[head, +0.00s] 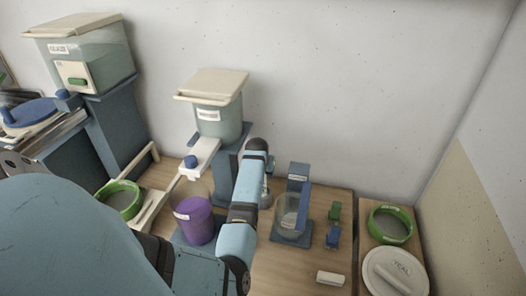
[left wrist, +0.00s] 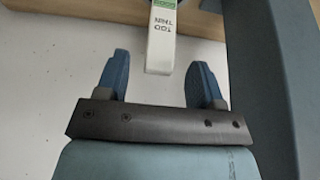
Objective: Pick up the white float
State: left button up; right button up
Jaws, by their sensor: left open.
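The white float (left wrist: 160,52) shows in the left wrist view as a pale upright strip with a green band and the words "TOO THIN", upside down in the picture. Its near end lies between the two blue fingers of my left gripper (left wrist: 160,62). The fingers are open, with a clear gap on each side of the float. In the head view my left arm reaches up the middle and hides most of its gripper and the float. My right gripper is not in view.
A bucket of purple glaze (head: 194,222) stands left of my arm under a dispenser (head: 219,115). A clear container (head: 290,214) on a blue stand is to the right.

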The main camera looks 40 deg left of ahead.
pick_arm(q)
jog(key=x, duration=0.3)
jog(key=shift+w+f, duration=0.1)
jog(key=shift+f, duration=0.2)
jog(key=shift+r, duration=0.1)
grip_shut()
